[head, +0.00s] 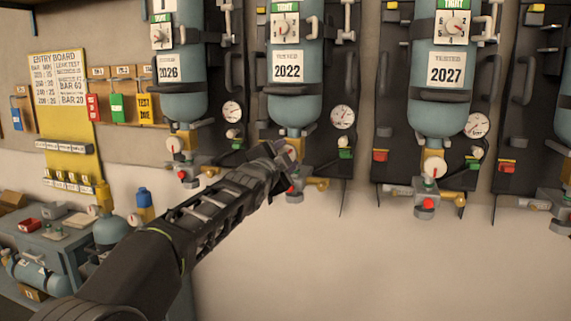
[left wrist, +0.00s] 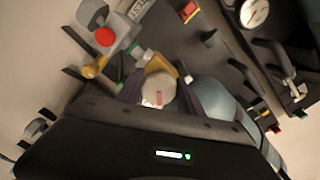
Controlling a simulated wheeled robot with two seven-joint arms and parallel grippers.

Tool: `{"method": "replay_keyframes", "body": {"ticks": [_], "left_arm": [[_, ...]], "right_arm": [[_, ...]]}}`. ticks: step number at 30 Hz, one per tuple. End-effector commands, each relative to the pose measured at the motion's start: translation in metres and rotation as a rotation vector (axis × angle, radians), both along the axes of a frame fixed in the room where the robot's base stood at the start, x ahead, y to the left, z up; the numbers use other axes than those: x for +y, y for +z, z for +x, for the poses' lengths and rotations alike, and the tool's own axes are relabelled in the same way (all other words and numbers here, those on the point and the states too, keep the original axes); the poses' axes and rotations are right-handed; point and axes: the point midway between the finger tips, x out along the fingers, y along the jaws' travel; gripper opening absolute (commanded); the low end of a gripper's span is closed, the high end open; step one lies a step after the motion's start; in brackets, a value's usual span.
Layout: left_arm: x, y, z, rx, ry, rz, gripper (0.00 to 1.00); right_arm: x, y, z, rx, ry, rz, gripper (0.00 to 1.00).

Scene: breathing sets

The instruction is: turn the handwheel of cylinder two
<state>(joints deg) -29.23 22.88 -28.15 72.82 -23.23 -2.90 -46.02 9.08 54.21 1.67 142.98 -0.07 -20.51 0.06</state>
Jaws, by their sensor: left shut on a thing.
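The blue-grey cylinder labelled 2022 (head: 295,98) hangs upside down on a dark wall panel, second from the left among those in view. My left gripper (head: 285,152) is at the valve under this cylinder. It is shut on the pale round handwheel, which its hand mostly hides in the head view. In the left wrist view the handwheel (left wrist: 158,90), with a red mark on its face, sits between the two dark fingers. The yellow valve body and the cylinder (left wrist: 215,98) show behind it. My right gripper is not in view.
Neighbouring cylinders 2026 (head: 183,100) and 2027 (head: 440,100) have similar handwheels below. A gauge (head: 343,117) and a red-knobbed fitting flank the gripped valve. A yellow entry board (head: 70,120) hangs at left, above a bench (head: 60,245). The wall below the panels is bare.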

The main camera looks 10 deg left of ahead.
Motion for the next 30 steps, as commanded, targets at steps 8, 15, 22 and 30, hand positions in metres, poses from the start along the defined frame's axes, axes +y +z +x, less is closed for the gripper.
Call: {"method": "replay_keyframes", "body": {"ticks": [8, 15, 22, 30], "left_arm": [[0.0014, -0.0025, 0.0005, -0.011, 0.003, 0.262, 0.03], [0.0016, -0.0006, 0.0006, -0.025, 0.004, 0.489, 0.03], [0.0016, 0.0009, 0.0006, -0.039, 0.005, 0.707, 0.03], [0.0011, 0.0027, 0.0005, -0.057, 0.007, 0.964, 0.03]], "right_arm": [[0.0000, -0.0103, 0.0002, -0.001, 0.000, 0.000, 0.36], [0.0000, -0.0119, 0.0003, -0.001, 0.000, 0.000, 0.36], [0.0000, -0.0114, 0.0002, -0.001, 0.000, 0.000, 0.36], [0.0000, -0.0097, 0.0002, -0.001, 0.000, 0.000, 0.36]]}}
